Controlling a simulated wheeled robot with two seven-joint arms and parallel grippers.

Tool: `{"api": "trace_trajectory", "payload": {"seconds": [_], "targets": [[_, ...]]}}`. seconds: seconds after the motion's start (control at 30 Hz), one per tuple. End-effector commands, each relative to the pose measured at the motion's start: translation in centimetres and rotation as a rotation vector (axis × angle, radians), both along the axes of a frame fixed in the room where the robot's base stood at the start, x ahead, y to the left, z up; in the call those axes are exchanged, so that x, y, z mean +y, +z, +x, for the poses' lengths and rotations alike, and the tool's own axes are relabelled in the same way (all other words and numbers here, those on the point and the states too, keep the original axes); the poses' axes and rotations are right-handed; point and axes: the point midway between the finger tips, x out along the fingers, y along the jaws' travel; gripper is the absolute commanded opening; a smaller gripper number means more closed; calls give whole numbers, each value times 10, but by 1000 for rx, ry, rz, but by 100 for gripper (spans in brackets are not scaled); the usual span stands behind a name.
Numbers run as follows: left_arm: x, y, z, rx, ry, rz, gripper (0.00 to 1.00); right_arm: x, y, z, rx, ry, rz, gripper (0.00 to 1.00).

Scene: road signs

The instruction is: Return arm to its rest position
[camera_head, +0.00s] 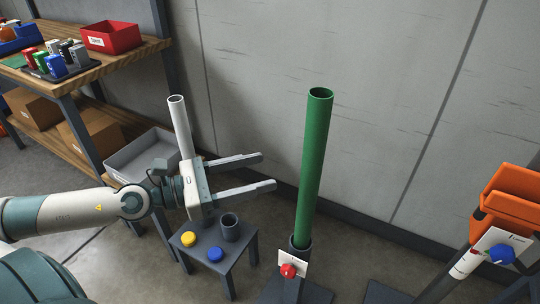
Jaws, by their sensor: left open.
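My left arm comes in from the left, and its gripper (268,171) is open with nothing between its two long fingers. The fingers point right, toward a tall green tube (316,150), with a gap between their tips and the tube. The green tube stands upright in a dark holder (300,255) with a red knob (288,271) and a white label. A white tube (180,125) stands upright behind the gripper, its lower part hidden by it. My right gripper is not in view.
Below the gripper, a small grey table (233,259) bears a yellow knob (189,239), a blue knob (215,254) and a dark cup (230,227). A wooden shelf (120,65) with bins and boxes stands at left. An orange bin (512,190) is at right.

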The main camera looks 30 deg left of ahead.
Motion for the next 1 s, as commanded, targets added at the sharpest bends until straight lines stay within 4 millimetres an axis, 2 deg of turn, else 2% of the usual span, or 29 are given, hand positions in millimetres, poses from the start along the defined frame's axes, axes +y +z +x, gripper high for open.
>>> {"api": "trace_trajectory", "payload": {"seconds": [0.2, 0.33, 0.47, 0.57, 0.67, 0.77, 0.8, 0.87, 1.0], "targets": [[1, 0, 1, 3, 4, -5, 58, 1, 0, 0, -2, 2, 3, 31], [10, -6, 9, 40, 37, -49, 58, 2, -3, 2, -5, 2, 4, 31], [32, -22, 26, 131, 120, -165, 58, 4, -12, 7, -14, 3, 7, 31], [58, -47, 43, 240, 219, -313, 58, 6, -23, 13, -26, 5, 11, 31], [89, -83, 57, 373, 340, -504, 58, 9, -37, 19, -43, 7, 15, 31], [118, -132, 64, 514, 473, -723, 58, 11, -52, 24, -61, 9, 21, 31], [128, -153, 64, 570, 526, -811, 58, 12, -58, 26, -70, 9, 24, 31], [140, -187, 62, 650, 604, -948, 58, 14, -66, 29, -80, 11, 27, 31], [154, -272, 43, 828, 788, -1269, 58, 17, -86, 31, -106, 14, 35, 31]]}}
